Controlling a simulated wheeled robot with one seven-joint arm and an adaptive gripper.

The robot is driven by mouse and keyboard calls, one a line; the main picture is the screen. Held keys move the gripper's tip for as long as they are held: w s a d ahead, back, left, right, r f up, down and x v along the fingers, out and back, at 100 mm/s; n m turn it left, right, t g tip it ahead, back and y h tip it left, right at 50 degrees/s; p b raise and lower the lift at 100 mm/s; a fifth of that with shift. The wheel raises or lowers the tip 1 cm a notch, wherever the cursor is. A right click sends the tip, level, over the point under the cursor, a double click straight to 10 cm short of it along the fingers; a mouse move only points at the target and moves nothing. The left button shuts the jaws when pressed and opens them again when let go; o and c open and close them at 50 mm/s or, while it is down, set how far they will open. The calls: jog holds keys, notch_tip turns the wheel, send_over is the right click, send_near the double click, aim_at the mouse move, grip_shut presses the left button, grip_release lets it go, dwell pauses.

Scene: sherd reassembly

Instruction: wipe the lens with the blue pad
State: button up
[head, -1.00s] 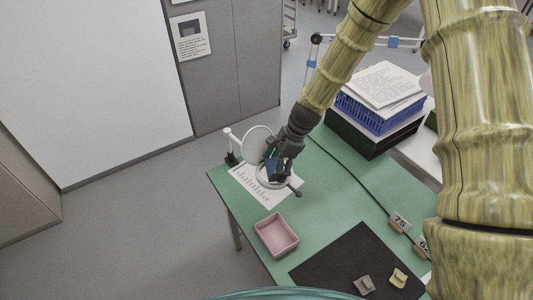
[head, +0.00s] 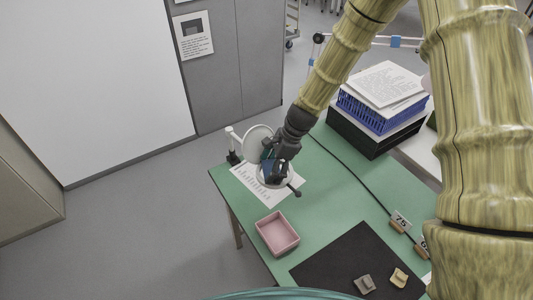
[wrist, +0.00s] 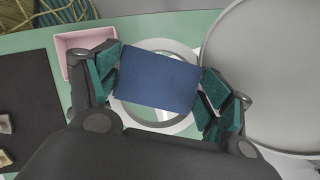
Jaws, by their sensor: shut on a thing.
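My gripper (wrist: 160,82) is shut on the blue pad (wrist: 158,78), held flat between the green-lined fingers. In the head view my gripper (head: 274,170) is over the far left corner of the green table. The lens, in a white ring (wrist: 150,112), lies behind the pad in the wrist view, which hides most of its glass. The ring also shows below the gripper in the head view (head: 262,183). A round pale cover (wrist: 275,75) stands tilted beside the ring. I cannot tell whether the pad touches the glass.
A printed sheet (head: 251,188) lies under the lens. A blue crate (head: 380,112) stands at the right, and a black cable (head: 345,168) crosses the table.

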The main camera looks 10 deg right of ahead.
aim_at(267, 171)
jog(key=shift+s+a, duration=0.45)
jog(key=shift+a, duration=0.3)
jog(key=shift+a+r+p, duration=0.15)
jog(key=shift+r+p, duration=0.15)
jog(key=shift+p, duration=0.3)
notch_tip(267, 171, up, 2)
jog(key=shift+w+r+p, duration=0.1)
jog(key=shift+p, duration=0.25)
notch_tip(267, 171, up, 5)
jog(key=p, duration=0.4)
jog(key=shift+r+p, duration=0.2)
jog(key=shift+p, duration=0.1)
jog(key=shift+f, duration=0.1)
